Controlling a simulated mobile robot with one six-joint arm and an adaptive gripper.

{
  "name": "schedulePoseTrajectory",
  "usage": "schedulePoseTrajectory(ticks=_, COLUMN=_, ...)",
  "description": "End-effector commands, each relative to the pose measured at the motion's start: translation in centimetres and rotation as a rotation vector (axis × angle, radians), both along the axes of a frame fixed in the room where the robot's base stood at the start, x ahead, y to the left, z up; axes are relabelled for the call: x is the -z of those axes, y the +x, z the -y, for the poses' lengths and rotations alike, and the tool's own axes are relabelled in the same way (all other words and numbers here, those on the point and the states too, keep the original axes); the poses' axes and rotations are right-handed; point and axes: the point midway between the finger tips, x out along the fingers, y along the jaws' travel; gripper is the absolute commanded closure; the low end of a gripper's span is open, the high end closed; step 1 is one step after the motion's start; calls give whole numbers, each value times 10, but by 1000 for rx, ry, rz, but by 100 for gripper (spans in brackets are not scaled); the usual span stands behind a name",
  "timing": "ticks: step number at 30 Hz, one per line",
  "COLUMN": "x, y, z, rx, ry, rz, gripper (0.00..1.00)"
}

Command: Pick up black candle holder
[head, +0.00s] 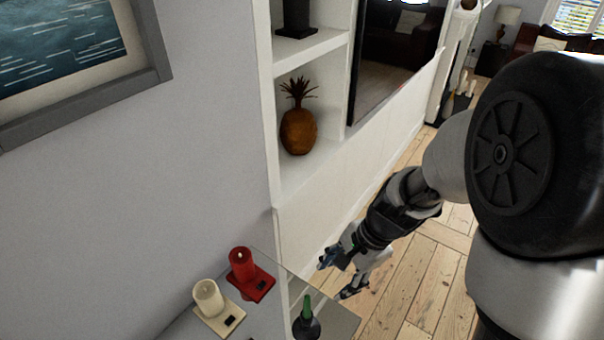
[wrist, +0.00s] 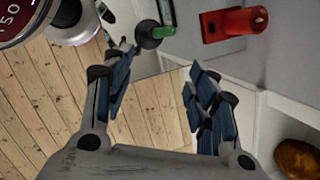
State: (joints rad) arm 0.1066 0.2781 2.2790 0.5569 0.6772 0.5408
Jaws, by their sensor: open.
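A dark rounded piece with a green upright part (head: 306,325) stands on a glass shelf at the bottom of the head view. It looks like the black candle holder with a green candle, but I cannot be sure. In the wrist view the dark round body (wrist: 148,38) with its green part lies beyond my fingertips. My gripper (head: 338,276) is open and empty, above and slightly right of it in the head picture, apart from it. The open fingers also show in the wrist view (wrist: 161,66).
A red candle on a red holder (head: 262,287) and a cream candle on a cream holder (head: 219,316) stand close by at left. A white shelf unit holds a pineapple ornament (head: 298,132) and a black square-based object (head: 296,20). Open floorboards (head: 425,275) lie right.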

Motion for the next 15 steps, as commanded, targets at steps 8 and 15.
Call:
schedulePoseTrajectory(ticks=8, x=59, y=9, z=1, rx=278, ry=44, rz=-176, gripper=47)
schedulePoseTrajectory(ticks=15, x=95, y=7, z=-10, rx=307, ry=46, rz=-198, gripper=47)
